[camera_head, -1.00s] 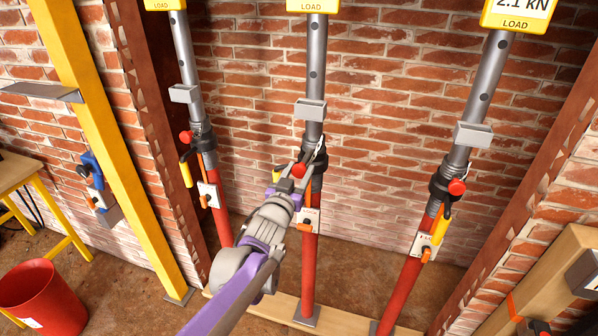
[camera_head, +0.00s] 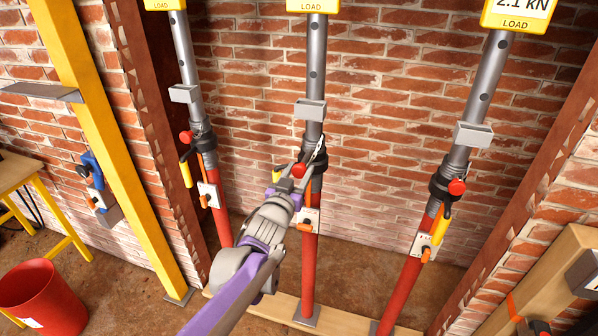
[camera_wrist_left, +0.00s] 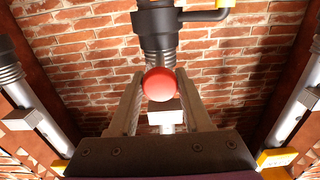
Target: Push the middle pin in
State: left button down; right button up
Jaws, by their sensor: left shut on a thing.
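The middle prop has a grey upper tube (camera_head: 314,70), a dark collar and a red lower tube (camera_head: 309,275). Its pin has a round red knob (camera_head: 299,170), which stands at the front of the collar. My left gripper (camera_wrist_left: 160,98) is shut on this red knob (camera_wrist_left: 160,85), with one finger on each side in the left wrist view. In the head view the left gripper (camera_head: 305,163) reaches the collar from below left and partly covers it. How deep the pin sits in the tube is hidden. My right gripper is not in view.
A left prop (camera_head: 186,55) and a right prop (camera_head: 487,75) stand either side, each with its own red knob. Yellow load displays (camera_head: 313,4) top the props. A brick wall (camera_head: 400,130) is behind. A red bucket (camera_head: 45,300) stands at lower left.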

pick_arm(q)
jog(key=x, duration=0.5)
jog(key=shift+w+d, duration=0.1)
jog(key=shift+w, duration=0.25)
jog(key=shift+r, duration=0.1)
jog(key=c, duration=0.6)
grip_release()
jog(key=shift+o, duration=1.3)
jog(key=shift+w, duration=0.15)
